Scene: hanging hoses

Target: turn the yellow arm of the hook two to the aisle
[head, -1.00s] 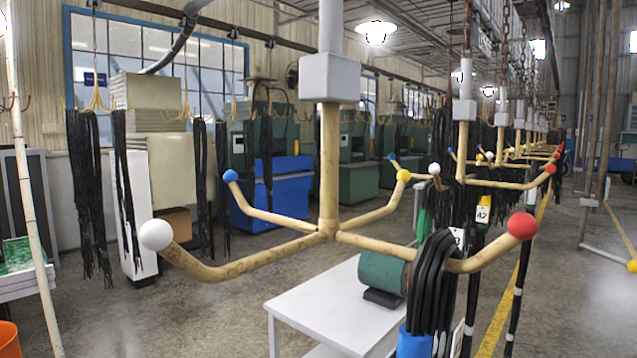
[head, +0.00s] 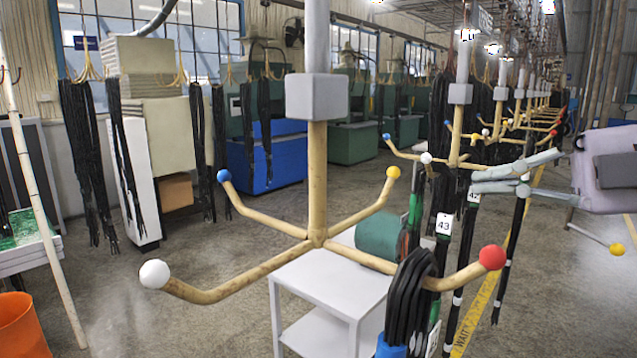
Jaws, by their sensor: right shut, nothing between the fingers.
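The nearest hook hangs from above as a cream post (head: 318,180) with a grey block and several arms. Its yellow-tipped arm (head: 362,218) points to the back right and is bare. Its white-tipped arm (head: 225,283) and blue-tipped arm (head: 262,222) point left and are bare. Its red-tipped arm (head: 462,277) carries black hoses (head: 412,300). A second hook (head: 456,130) of the same kind hangs behind. I cannot read which hook is number two. My right gripper (head: 472,181) is shut and empty, in front of the second hook's lower part. My left gripper is out of view.
A white table (head: 315,280) with a green cylinder (head: 380,235) stands below the nearest hook. More hooks and hoses with tags run back in a row. A yellow-tipped rod (head: 595,238) is at right. An orange bin (head: 18,322) stands at left. A yellow line (head: 475,320) marks the floor.

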